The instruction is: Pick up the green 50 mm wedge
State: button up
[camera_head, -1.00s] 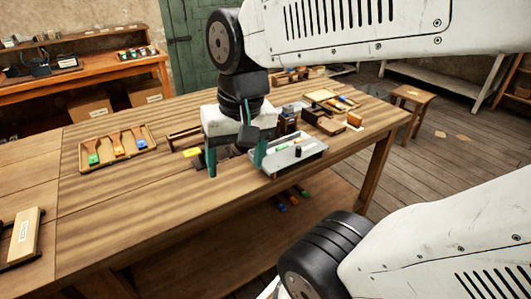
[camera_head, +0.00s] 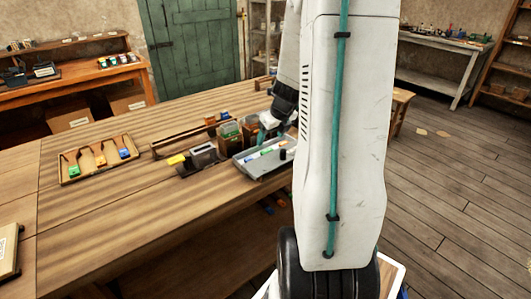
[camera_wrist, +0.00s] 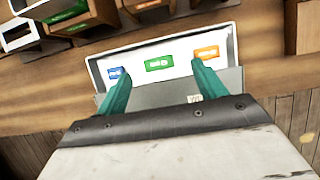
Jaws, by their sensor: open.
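A small green wedge (camera_wrist: 159,63) with a pale label, whose writing is too small to read, lies in a light metal tray (camera_wrist: 228,88) between a blue piece (camera_wrist: 116,73) and an orange piece (camera_wrist: 206,52). In the head view the tray (camera_head: 262,171) stands on the table with the green wedge (camera_head: 266,151) in it. My gripper (camera_wrist: 160,70) is open, its teal fingers wide apart on either side of the green wedge in the wrist view. It looks empty. The height of the fingertips above the wedge cannot be told. My arm partly hides the tray's right side in the head view.
A dark upright cylinder (camera_head: 283,154) stands in the tray. Boxes with green on them (camera_head: 230,134) and a grey device (camera_head: 204,155) stand to its left. A wooden tray (camera_head: 98,173) with coloured pieces lies further left.

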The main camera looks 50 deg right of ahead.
aim_at(266, 150)
jog(key=x, duration=0.4)
jog(key=shift+s+a+f, duration=0.15)
jog(key=shift+a+f, duration=0.2)
jog(key=shift+f, duration=0.15)
jog(key=shift+w+d+f, duration=0.1)
jog(key=shift+w+f, duration=0.1)
jog(key=shift+f, duration=0.25)
jog(key=c, duration=1.1)
